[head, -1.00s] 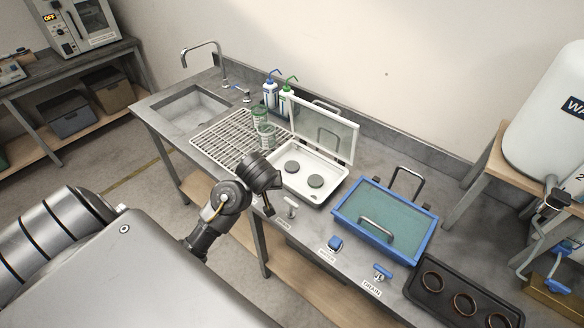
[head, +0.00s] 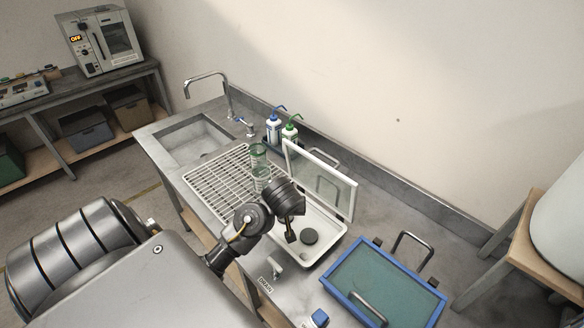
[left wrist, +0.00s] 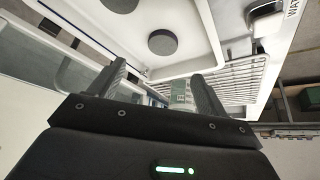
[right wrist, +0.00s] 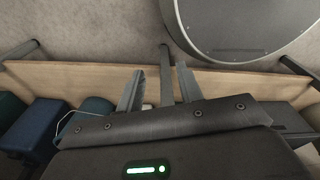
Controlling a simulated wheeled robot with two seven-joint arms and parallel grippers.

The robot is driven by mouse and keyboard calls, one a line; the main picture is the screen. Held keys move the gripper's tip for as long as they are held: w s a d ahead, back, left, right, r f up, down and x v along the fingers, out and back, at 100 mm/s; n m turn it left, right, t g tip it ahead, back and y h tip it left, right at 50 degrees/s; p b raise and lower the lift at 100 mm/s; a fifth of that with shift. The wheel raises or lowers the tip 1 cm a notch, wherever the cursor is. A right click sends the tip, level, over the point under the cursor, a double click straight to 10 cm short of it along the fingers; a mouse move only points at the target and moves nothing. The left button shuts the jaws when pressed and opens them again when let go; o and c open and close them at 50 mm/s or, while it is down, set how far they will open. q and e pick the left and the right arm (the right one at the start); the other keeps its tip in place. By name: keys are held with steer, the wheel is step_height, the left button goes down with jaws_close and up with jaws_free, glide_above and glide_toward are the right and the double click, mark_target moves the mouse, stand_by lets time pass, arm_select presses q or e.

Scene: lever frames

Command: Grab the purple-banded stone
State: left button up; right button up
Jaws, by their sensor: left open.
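I see no purple-banded stone in any view. My left gripper (head: 291,236) hangs over the front part of an open white box (head: 322,256). It is open and empty, with its fingers apart (left wrist: 163,80) in the left wrist view. Two plain dark grey discs lie in the box; one disc (head: 308,237) shows in the head view and the other is hidden behind my gripper. In the left wrist view a disc (left wrist: 162,42) lies beyond the fingertips, not touched. My right gripper (right wrist: 160,72) is open and empty, off the head view, facing the floor and a wooden shelf.
The box's clear lid (head: 320,180) stands upright. A blue-framed tray (head: 384,285) with handles is at right. A white wire rack (head: 222,178) with green-rimmed glasses, wash bottles (head: 281,128) and a sink (head: 194,138) lie to the left. Free counter shows behind the blue tray.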

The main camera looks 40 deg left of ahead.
arm_select(q)
steer(key=shift+s+a+f, duration=0.1)
steer(key=shift+a+f, duration=0.3)
steer(key=shift+f, duration=0.25)
steer(key=shift+a+f, duration=0.4)
steer(key=shift+f, duration=0.2)
steer(key=shift+p+x, duration=0.3)
steer(key=shift+x, duration=0.8)
steer(key=shift+w+f, duration=0.15)
steer(key=shift+w, duration=0.15)
steer(key=shift+f, duration=0.1)
steer(key=p+x, duration=0.1)
steer(key=x, duration=0.3)
steer(key=shift+w+f, duration=0.15)
steer(key=shift+w, duration=0.1)
steer(key=shift+f, duration=0.25)
arm_select(e)
steer(key=shift+s+a+r, duration=0.15)
steer(key=shift+s+r, duration=0.7)
steer(key=shift+r, duration=0.15)
arm_select(q)
steer(key=shift+r, duration=0.1)
steer(key=shift+c, duration=0.5)
